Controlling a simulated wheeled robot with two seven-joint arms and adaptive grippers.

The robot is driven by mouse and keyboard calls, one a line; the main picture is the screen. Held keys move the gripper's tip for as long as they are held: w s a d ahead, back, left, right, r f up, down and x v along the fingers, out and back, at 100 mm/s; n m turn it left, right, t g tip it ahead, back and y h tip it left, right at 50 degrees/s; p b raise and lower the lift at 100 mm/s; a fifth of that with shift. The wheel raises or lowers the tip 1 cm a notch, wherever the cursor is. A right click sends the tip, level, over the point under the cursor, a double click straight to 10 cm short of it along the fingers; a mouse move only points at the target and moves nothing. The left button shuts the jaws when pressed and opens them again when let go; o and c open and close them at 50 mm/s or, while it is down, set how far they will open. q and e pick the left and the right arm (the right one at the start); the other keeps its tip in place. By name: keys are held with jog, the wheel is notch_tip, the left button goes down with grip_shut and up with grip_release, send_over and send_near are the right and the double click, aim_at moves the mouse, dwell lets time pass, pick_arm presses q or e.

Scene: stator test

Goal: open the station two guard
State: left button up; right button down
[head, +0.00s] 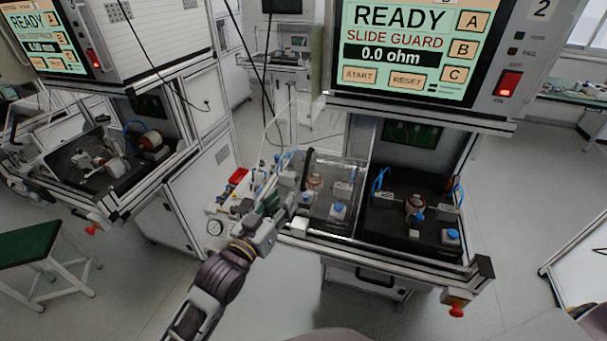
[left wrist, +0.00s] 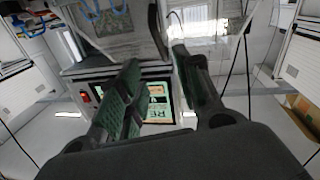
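Station two shows its screen (head: 405,48) reading READY, SLIDE GUARD and 0.0 ohm. A clear guard (head: 345,172) stands over the left part of the station's deck. A dark upright bar (head: 307,168), possibly its handle, is at the guard's left side. My left gripper (head: 275,208) is at the deck's front left corner, just left of the guard. In the left wrist view its fingers (left wrist: 163,82) are apart, with a dark curved bar (left wrist: 158,32) beyond them; I cannot tell whether they touch it. My right gripper is not in view.
A copper-coloured stator (head: 415,204) and blue-topped fixtures (head: 450,236) stand on the uncovered black deck at right. Another station (head: 110,155) stands at far left.

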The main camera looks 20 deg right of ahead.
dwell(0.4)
pick_arm(q)
jog(key=p, duration=0.1)
send_near(305, 173)
jog(key=shift+x, duration=2.2)
jog(key=shift+p+x, duration=0.35)
jog(key=shift+x, duration=2.05)
jog(key=shift+w+d, duration=0.15)
jog(key=shift+w, duration=0.15)
grip_shut()
